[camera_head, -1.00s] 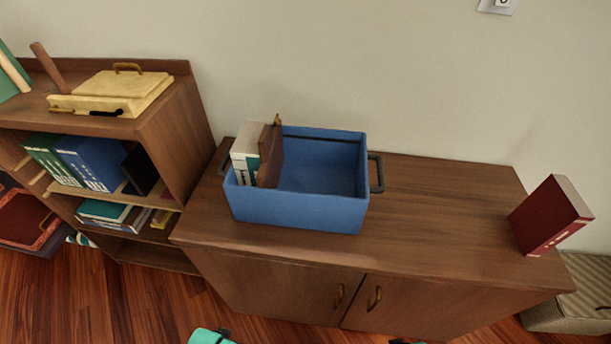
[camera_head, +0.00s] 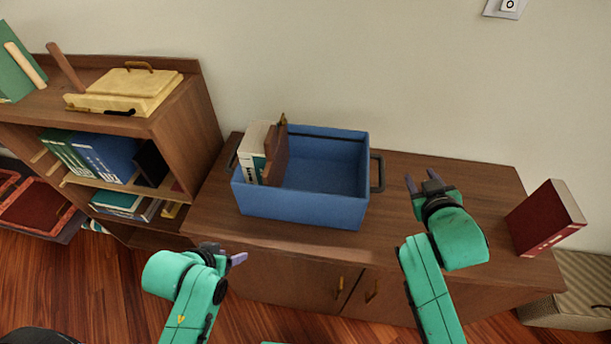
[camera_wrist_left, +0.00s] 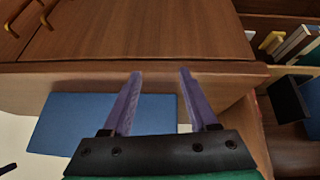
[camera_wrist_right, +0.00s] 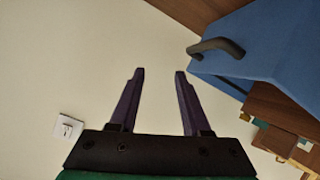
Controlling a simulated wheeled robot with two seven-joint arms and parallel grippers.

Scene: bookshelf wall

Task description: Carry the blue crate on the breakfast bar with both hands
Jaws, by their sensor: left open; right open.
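The blue crate (camera_head: 300,206) stands on the brown wooden cabinet top (camera_head: 440,172), with books (camera_head: 254,150) and a brown wooden piece (camera_head: 277,158) inside its left end. It has a dark handle at each end; the right handle (camera_head: 377,173) is clear to see, the left one (camera_head: 232,165) partly. My right gripper (camera_head: 424,182) is open and empty, right of the right handle and apart from it. The handle also shows in the right wrist view (camera_wrist_right: 217,46). My left gripper (camera_head: 238,258) is open and empty, in front of the cabinet, below and apart from the crate.
A dark red book (camera_head: 546,217) stands at the cabinet's right end. A shelf (camera_head: 200,130) with books and a yellow case (camera_head: 126,91) is at the left. A patterned box (camera_head: 570,290) sits at the far right.

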